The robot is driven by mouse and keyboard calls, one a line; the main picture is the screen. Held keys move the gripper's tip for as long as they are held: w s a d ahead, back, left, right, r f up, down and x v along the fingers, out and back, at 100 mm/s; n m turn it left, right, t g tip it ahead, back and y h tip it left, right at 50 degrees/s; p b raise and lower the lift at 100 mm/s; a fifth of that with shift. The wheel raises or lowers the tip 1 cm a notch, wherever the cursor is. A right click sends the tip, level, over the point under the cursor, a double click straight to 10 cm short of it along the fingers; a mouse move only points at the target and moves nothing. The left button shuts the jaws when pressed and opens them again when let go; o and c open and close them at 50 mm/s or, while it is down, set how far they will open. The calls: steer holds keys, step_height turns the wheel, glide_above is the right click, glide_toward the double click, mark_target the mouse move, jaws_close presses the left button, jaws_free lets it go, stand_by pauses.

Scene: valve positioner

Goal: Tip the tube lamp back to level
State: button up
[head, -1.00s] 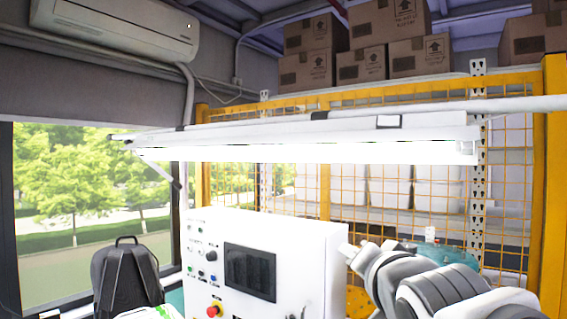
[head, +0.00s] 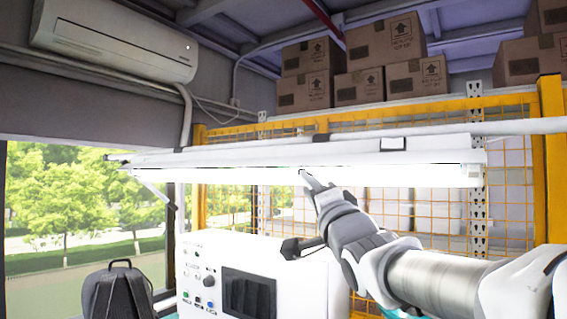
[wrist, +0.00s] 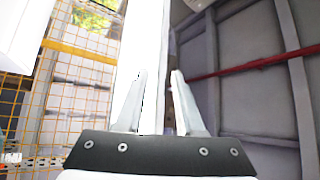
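The tube lamp (head: 240,159) is a long white fixture with a bright tube along its lower front, running across the middle of the head view. Its long edges look nearly level there; its tilt about its own length is hard to judge. My gripper (head: 303,175) reaches up from the right, its fingertips at the lamp's lower front near mid-length. In the wrist view my gripper (wrist: 158,75) has its two pale fingers apart, with a white strip of the lamp (wrist: 147,40) running up between and behind them. Contact cannot be told.
A white control cabinet (head: 300,262) with a dark screen stands below. A yellow mesh fence (head: 420,212) is behind the lamp, with cardboard boxes (head: 385,42) above. A pale horizontal pipe (head: 500,127) runs close behind the lamp. A black backpack (head: 118,292) is at lower left.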

mark_target(292, 166)
steer(key=p+x, duration=0.3)
steer(key=x, duration=0.7)
steer(key=shift+w+a, duration=0.1)
steer(key=shift+w, duration=0.25)
jaws_close()
steer(key=shift+r, duration=0.1)
stand_by(0.8)
